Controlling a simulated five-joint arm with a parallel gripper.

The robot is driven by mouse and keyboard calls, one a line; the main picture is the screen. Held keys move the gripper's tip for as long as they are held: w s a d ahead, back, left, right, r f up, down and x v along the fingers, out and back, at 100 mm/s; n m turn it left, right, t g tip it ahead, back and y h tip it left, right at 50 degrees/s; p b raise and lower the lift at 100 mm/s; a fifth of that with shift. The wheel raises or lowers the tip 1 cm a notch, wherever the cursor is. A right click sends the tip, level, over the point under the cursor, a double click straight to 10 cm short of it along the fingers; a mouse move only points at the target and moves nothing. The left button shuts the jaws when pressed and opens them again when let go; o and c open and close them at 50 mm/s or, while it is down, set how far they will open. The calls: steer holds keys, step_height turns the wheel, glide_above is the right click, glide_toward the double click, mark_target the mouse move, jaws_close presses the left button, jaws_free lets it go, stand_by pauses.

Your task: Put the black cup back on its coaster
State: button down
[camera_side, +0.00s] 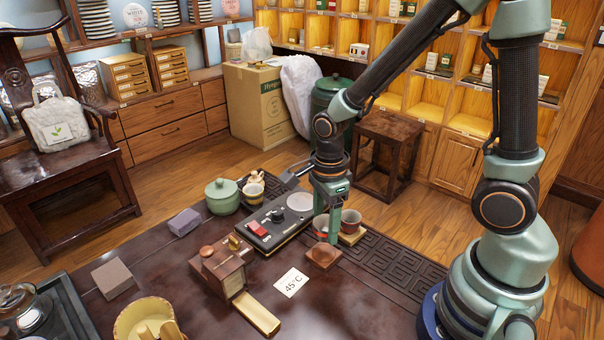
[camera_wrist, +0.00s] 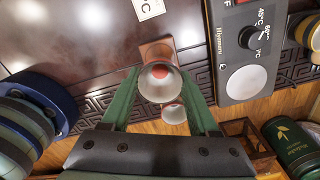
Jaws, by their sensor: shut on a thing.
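My gripper (camera_wrist: 161,84) points down, with its green fingers on either side of a small cup (camera_wrist: 160,88). The cup has a pale grey rim and a red spot inside in the wrist view; in the side view this cup (camera_side: 320,227) looks dark with orange-red, so its black colour is hard to confirm. A square brown wooden coaster (camera_side: 323,258) lies on the table just in front of and below the held cup; it also shows beyond the cup in the wrist view (camera_wrist: 156,48). The cup appears to be above the coaster, and the gap cannot be judged.
A second reddish cup (camera_side: 351,217) stands on a lighter wooden coaster (camera_side: 354,237) close behind my gripper. A black heating panel (camera_side: 270,230) lies to the left. A card marked 45°C (camera_side: 291,282) and a wooden box (camera_side: 219,272) are in front.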

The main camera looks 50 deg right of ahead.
steer(key=shift+f, duration=2.2)
steer(key=shift+f, duration=0.1)
steer(key=shift+c, duration=0.7)
jaws_free()
steer(key=shift+f, duration=0.1)
step_height(320, 180, up, 12)
step_height(320, 180, up, 6)
steer(key=n+t, duration=0.3)
steer(key=n, duration=0.8)
glide_above(325, 239)
steer(key=d, duration=0.3)
steer(key=r+n+t, duration=0.1)
steer(key=n, duration=0.2)
steer(key=d+r+n, duration=0.1)
steer(key=r+n, duration=0.1)
steer(key=n, duration=0.2)
steer(key=r+n+t, duration=0.1)
steer(key=n, duration=0.3)
steer(key=shift+s+d+r+t, duration=0.2)
steer(key=shift+s+r+t, duration=0.05)
steer(key=shift+t, duration=0.05)
